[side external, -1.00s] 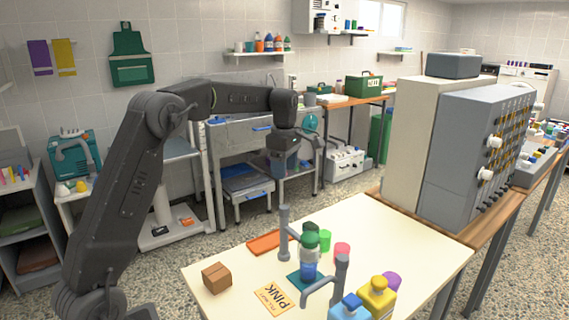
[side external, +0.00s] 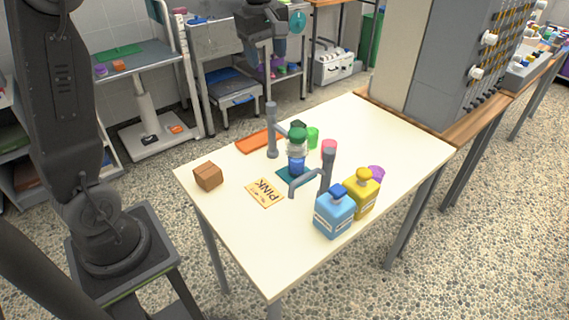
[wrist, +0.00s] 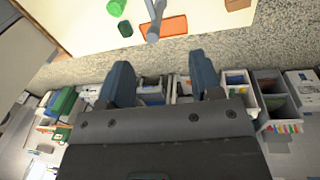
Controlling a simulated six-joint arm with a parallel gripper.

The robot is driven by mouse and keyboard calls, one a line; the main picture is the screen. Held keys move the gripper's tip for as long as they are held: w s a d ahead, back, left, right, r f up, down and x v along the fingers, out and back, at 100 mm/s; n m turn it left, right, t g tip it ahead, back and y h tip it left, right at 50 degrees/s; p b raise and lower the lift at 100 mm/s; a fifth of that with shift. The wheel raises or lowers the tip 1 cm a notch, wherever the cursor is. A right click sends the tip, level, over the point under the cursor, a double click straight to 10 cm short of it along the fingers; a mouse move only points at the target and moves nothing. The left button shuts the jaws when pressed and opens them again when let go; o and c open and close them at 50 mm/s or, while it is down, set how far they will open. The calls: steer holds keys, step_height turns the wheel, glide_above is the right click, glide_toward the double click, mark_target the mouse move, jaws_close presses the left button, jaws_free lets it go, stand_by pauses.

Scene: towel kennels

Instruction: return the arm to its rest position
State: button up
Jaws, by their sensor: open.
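My gripper (side external: 265,58) hangs beyond the far edge of the cream table, in front of the sink bench, with nothing between its fingers. In the wrist view its two dark blue fingers (wrist: 162,80) stand wide apart, with floor and background shelving behind them. My arm's lower links stand at the left of the side view, and its upper part is out of frame.
A grey panelled cabinet (side external: 430,60) stands right.

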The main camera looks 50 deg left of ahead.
steer(key=s+d+f+m+t, duration=0.2)
steer(key=s+d+m, duration=0.4)
steer(key=s, duration=0.5)
steer(key=s+d+f+m+t, duration=0.2)
steer(key=s+d+m, duration=0.3)
steer(key=s+m, duration=0.5)
steer(key=shift+s+d+f+m, duration=0.35)
steer(key=shift+s+m, duration=0.05)
steer(key=shift+s, duration=0.05)
